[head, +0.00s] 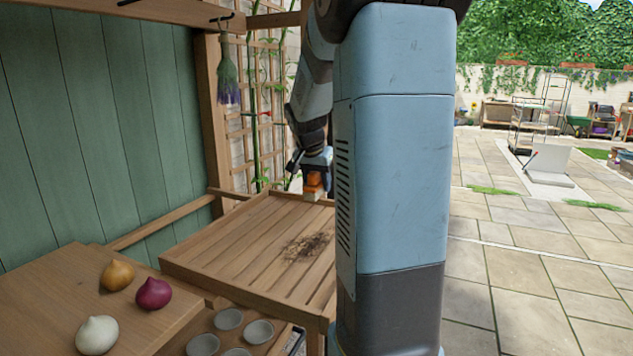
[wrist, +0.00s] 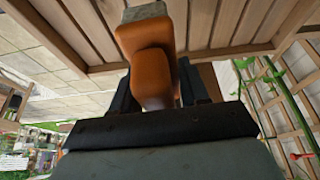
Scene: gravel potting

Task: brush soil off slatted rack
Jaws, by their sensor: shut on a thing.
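The slatted wooden rack (head: 225,258) stands in front of the green wall in the head view. A patch of dark soil (head: 307,246) lies on its slats, right of the middle. My gripper (head: 315,176) is over the rack's far edge, beyond the soil. It is shut on an orange-handled brush (head: 313,186). In the wrist view my gripper (wrist: 157,88) has the brush's orange handle (wrist: 150,72) between its two dark fingers. The brush's pale grey end (wrist: 146,11) points away toward the slats (wrist: 225,28). I cannot tell whether the brush touches the rack.
A wooden table at left (head: 50,305) holds a yellow bulb (head: 117,275), a red bulb (head: 153,293) and a white bulb (head: 97,335). Several grey cups (head: 229,319) sit below the rack's front edge. A trellis (head: 262,110) rises behind. Open paving (head: 540,290) lies at right.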

